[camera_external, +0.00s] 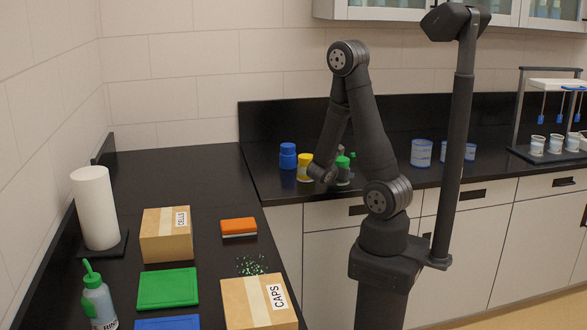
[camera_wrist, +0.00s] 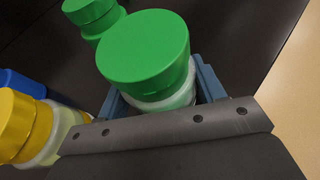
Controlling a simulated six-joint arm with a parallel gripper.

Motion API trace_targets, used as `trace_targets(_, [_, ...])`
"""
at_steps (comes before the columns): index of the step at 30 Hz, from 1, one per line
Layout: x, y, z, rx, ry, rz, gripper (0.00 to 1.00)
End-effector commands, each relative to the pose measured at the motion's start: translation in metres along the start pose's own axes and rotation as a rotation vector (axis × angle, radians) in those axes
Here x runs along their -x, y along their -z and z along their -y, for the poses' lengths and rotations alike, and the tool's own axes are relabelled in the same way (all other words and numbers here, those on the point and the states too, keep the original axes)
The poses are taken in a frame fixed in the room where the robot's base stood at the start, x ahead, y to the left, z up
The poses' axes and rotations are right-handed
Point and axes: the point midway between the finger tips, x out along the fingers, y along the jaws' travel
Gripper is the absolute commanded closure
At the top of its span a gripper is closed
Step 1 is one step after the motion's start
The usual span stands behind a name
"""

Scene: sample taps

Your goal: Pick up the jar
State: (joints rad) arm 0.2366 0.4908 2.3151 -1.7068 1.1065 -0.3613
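The jar (camera_wrist: 145,50) with a green lid and a pale body stands upright between my gripper's two blue-grey fingers in the wrist view. My gripper (camera_wrist: 162,104) has one finger on each side of it, and the lid hides part of the fingers and body. I cannot tell whether the fingers touch the jar. In the external view the green-lidded jar (camera_external: 343,170) is on the back counter, just right of my gripper (camera_external: 334,173), which partly covers it.
A yellow-lidded jar (camera_external: 305,168) and a blue-lidded jar (camera_external: 288,156) stand to the left. Another green-lidded jar (camera_wrist: 93,15) is close behind in the wrist view. Blue-and-white containers (camera_external: 421,153) stand to the right. The counter's front edge is near.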

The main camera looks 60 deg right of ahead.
Motion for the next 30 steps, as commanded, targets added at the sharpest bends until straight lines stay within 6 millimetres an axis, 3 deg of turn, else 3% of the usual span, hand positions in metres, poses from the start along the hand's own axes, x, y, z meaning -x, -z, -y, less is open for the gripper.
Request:
trace_targets(1, [0.0, 0.0, 0.0, 0.0, 0.0, 0.0, 0.48])
trace_targets(4, [0.0, 0.0, 0.0, 0.0, 0.0, 0.0, 0.66])
trace_targets(19, [0.004, -0.009, -0.001, -0.003, -0.001, 0.001, 0.66])
trace_targets(27, [0.017, -0.041, -0.001, -0.008, -0.004, 0.003, 0.66])
trace_targets(30, [0.015, -0.052, 0.02, -0.008, 0.003, 0.002, 0.66])
